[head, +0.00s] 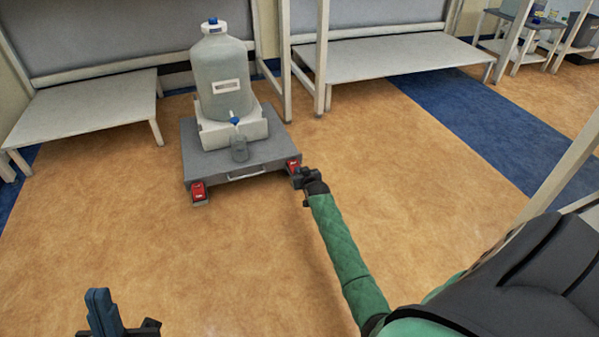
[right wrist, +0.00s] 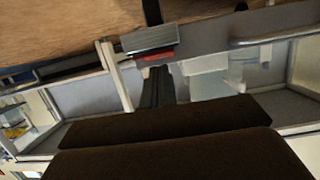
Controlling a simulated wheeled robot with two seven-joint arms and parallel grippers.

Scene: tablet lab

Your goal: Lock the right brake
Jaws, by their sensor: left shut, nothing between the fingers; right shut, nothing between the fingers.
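A low grey cart (head: 240,158) stands on the floor and bears a large clear carboy on a white base. It has two red brakes on its near corners: the left brake (head: 198,191) and the right brake (head: 293,163). My right gripper (head: 297,175) is shut and empty, right at the right brake. In the right wrist view, which is turned over, its fingers (right wrist: 159,72) point at the brake's grey plate (right wrist: 150,39) and red part (right wrist: 153,57). I cannot tell whether they touch. My left gripper (head: 98,297) is shut and empty at the lower left, far from the cart.
The carboy (head: 222,75) has a blue cap and a blue tap. White benches (head: 85,105) (head: 390,60) stand behind on both sides. The tan floor in front of the cart is clear.

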